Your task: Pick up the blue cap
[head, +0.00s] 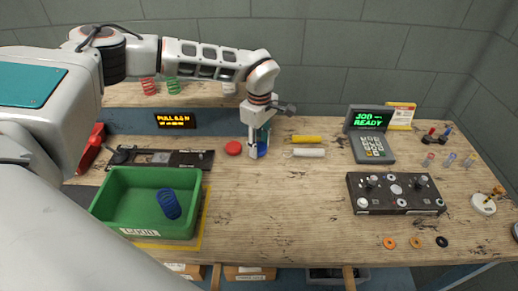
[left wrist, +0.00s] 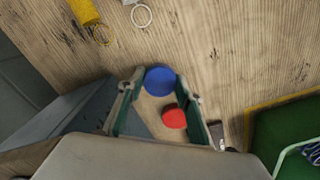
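The blue cap (head: 262,153) is on the wooden table, partly hidden behind my left gripper (head: 258,140) in the head view. In the left wrist view the blue cap (left wrist: 160,79) is a round blue disc at the fingertips, between the two fingers of my left gripper (left wrist: 164,82). The fingers are apart. I cannot tell whether either touches the cap. A red cap (head: 233,148) lies just left of the gripper; in the wrist view this red cap (left wrist: 174,118) shows between the fingers, nearer the palm. My right gripper is in neither view.
A green bin (head: 115,179) with a blue spring (head: 169,204) stands at left front. Yellow (head: 306,139) and white (head: 309,153) rods lie right of the gripper. A keypad unit (head: 373,148) and dark control panel (head: 397,194) stand further right. The middle front is clear.

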